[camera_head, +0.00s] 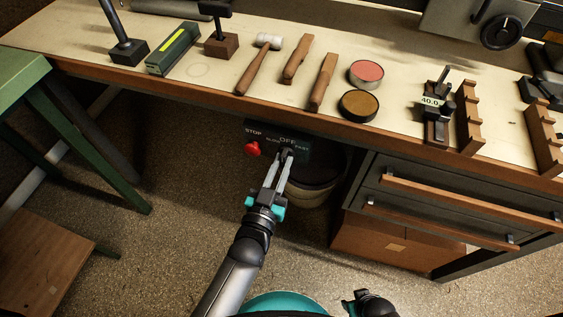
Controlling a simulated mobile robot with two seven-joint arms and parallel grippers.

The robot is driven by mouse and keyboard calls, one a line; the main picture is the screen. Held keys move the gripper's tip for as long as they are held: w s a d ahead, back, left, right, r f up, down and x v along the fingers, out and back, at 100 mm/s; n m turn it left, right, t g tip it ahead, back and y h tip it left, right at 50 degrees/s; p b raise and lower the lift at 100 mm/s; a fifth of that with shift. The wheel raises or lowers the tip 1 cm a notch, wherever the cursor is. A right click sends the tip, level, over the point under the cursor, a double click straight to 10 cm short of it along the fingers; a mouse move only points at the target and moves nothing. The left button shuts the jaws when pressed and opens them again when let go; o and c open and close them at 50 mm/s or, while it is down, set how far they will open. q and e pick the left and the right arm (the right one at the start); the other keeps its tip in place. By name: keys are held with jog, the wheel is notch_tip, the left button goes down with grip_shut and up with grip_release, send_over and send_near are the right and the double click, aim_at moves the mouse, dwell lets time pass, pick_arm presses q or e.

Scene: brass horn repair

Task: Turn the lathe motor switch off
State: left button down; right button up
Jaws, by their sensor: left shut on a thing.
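The lathe motor switch (287,153) is a dark knob on a black control panel (318,149) under the bench front edge. The panel is lettered STOP, OFF, SLOW and FAST. A red stop button (252,148) sits on its left side. My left gripper (286,160) reaches up to the panel and is shut on the switch knob. The fingers cover much of the knob, so its exact setting is hard to read. My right gripper (352,302) shows only partly at the bottom edge, away from the panel, and its jaws are unclear.
The bench top (205,105) above carries a mallet (258,62), wooden-handled tools, a red tin (366,72) and a brown tin (358,105). A bucket (312,185) stands below the panel. Drawers (450,205) are at the right, a green table (22,75) at the left.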

dwell(0.4)
pick_arm(q)
jog(key=c, duration=0.8)
grip_release()
jog(key=shift+c, duration=0.2)
jog(key=shift+s, duration=0.1)
jog(key=shift+s+a, duration=0.1)
jog(key=shift+s, duration=0.1)
jog(key=p+v, duration=0.3)
jog(key=v, duration=1.1)
jog(key=shift+s, duration=0.3)
pick_arm(e)
jog(key=shift+s+d, duration=0.4)
jog(key=shift+s, duration=0.5)
jog(key=shift+s+d, duration=0.4)
jog(key=shift+s, duration=0.45)
jog(key=shift+s+d, duration=0.4)
jog(key=shift+s, duration=0.5)
pick_arm(q)
jog(key=shift+a, duration=0.15)
